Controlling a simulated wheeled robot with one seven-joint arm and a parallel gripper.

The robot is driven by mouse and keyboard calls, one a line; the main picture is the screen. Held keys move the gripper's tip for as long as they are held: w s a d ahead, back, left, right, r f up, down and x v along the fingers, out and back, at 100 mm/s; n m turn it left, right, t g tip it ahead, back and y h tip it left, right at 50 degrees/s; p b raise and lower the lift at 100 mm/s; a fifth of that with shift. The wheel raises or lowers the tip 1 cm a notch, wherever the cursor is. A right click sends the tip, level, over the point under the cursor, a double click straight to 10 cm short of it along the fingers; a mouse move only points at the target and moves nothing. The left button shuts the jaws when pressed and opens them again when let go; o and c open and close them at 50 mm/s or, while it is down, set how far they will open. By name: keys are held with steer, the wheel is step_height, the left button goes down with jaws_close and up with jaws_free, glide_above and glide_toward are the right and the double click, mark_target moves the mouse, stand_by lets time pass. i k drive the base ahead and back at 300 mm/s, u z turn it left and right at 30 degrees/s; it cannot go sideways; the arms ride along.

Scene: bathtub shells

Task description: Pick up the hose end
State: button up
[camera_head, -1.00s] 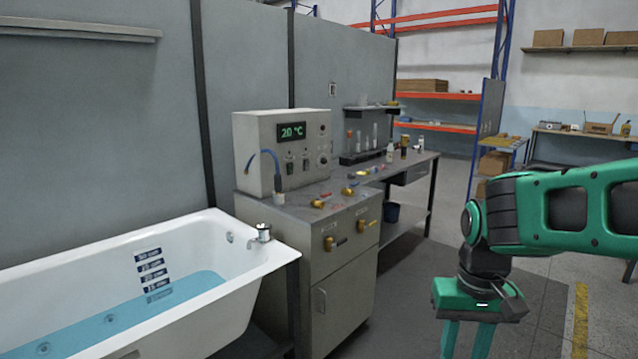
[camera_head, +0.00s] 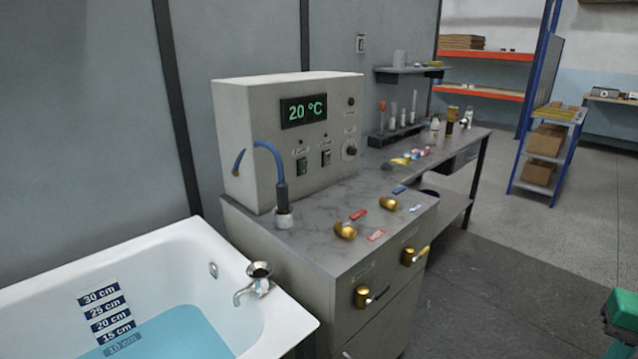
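The hose (camera_head: 271,153) is a blue tube that arches out of the left side of the grey control box. Its dark end piece (camera_head: 282,194) points down into a small light holder (camera_head: 284,217) on the cabinet top. My gripper is out of the picture; only a green part of my arm shows at the lower right edge, well apart from the hose.
The control box (camera_head: 243,122) reads 20 °C. Brass fittings (camera_head: 345,231) and small labels lie on the cabinet top (camera_head: 310,247). A white bathtub (camera_head: 190,240) with water stands at the left. Dark floor (camera_head: 480,290) lies open at the right.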

mark_target(282, 187)
steer(key=z, duration=0.05)
steer(key=i, duration=0.85)
